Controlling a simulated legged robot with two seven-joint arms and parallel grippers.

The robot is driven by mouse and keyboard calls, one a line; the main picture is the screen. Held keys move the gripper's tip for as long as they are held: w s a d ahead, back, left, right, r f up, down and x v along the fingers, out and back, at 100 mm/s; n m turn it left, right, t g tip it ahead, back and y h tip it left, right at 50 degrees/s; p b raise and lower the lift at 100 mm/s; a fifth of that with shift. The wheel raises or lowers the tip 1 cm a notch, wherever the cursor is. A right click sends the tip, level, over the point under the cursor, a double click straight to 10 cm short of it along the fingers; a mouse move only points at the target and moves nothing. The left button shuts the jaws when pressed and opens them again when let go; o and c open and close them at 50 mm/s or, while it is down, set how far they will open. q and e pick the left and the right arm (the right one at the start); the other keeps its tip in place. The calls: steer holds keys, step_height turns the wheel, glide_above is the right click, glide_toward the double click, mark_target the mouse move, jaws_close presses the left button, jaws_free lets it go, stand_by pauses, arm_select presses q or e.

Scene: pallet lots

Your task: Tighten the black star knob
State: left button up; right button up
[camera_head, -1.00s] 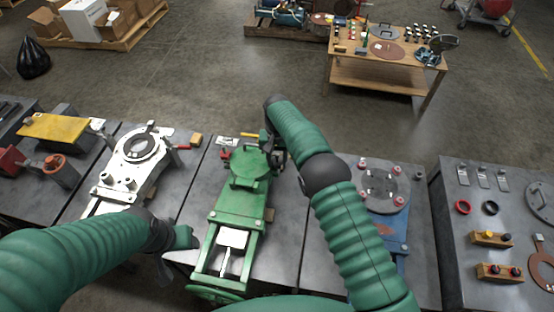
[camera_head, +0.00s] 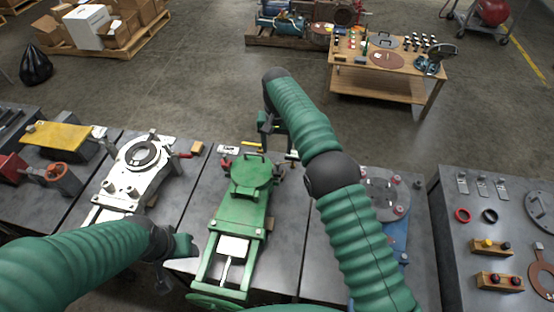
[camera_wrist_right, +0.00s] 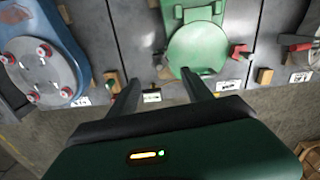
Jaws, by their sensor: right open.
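The green fixture (camera_head: 240,205) with a round green plate stands on the middle bench, and its plate also shows in the right wrist view (camera_wrist_right: 197,47). A small dark part (camera_head: 279,172) sits at the plate's right side; it is too small to tell whether it is the black star knob. My right gripper (camera_head: 277,146) is over the bench's far edge, beyond that part. In the right wrist view its two fingers (camera_wrist_right: 160,80) are apart with nothing held. My left gripper (camera_head: 172,252) is low, left of the green fixture; its fingers are unclear.
A white fixture (camera_head: 143,158) stands to the left and a blue one with a grey disc (camera_head: 384,190) to the right, partly behind my right arm. Small blocks and labels lie along the far bench edge. Open floor lies beyond, before a wooden table (camera_head: 385,82).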

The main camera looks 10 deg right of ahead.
step_height(320, 180, up, 5)
steer(key=shift+p, duration=0.5)
steer(key=s+d+r+t+p, duration=0.1)
steer(key=s+d+r+p, duration=0.1)
steer(key=s+d, duration=0.55)
steer(key=s+d+f+n, duration=0.1)
steer(key=s+d, duration=0.1)
steer(key=s, duration=0.9)
steer(key=s+d+f+n+t, duration=0.1)
steer(key=s+d, duration=0.1)
steer(key=s, duration=1)
steer(key=shift+f+n+t+p, duration=0.3)
steer(key=shift+f+p, duration=0.05)
steer(key=shift+s, duration=0.1)
